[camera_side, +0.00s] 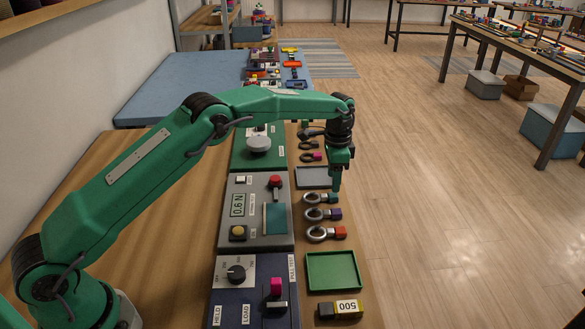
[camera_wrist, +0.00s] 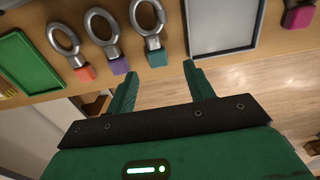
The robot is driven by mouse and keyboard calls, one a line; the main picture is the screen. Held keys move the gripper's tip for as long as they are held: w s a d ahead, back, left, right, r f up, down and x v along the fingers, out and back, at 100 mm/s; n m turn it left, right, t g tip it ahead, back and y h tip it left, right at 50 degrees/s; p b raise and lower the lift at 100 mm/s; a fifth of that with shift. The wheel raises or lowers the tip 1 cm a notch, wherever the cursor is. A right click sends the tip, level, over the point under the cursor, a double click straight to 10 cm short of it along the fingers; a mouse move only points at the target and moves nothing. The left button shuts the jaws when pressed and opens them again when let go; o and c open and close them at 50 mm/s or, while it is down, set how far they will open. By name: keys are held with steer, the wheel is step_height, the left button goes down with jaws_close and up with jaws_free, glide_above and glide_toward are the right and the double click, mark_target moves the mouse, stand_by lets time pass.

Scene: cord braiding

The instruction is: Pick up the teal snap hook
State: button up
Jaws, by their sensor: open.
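The teal snap hook (camera_side: 315,199) lies on the wooden bench, a grey metal ring with a teal block at its right end. In the wrist view its ring (camera_wrist: 147,14) is at the top and its teal block (camera_wrist: 157,57) lies just beyond my fingertips. My gripper (camera_side: 336,191) points down close to the teal block. In the wrist view its two green fingers (camera_wrist: 158,75) are apart with nothing between them. I cannot tell the exact height of the fingertips above the bench.
A purple-block hook (camera_wrist: 119,65) and an orange-red-block hook (camera_wrist: 85,73) lie beside it. A grey tray (camera_wrist: 222,25) is on the other side, a green tray (camera_side: 333,270) nearer the camera. A grey test panel (camera_side: 257,182) stands left of the hooks. The bench edge is close on the right.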

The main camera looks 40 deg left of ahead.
mark_target(333, 195)
steer(key=shift+s+d+f, duration=0.15)
steer(key=shift+f, duration=2.4)
steer(key=c, duration=1.1)
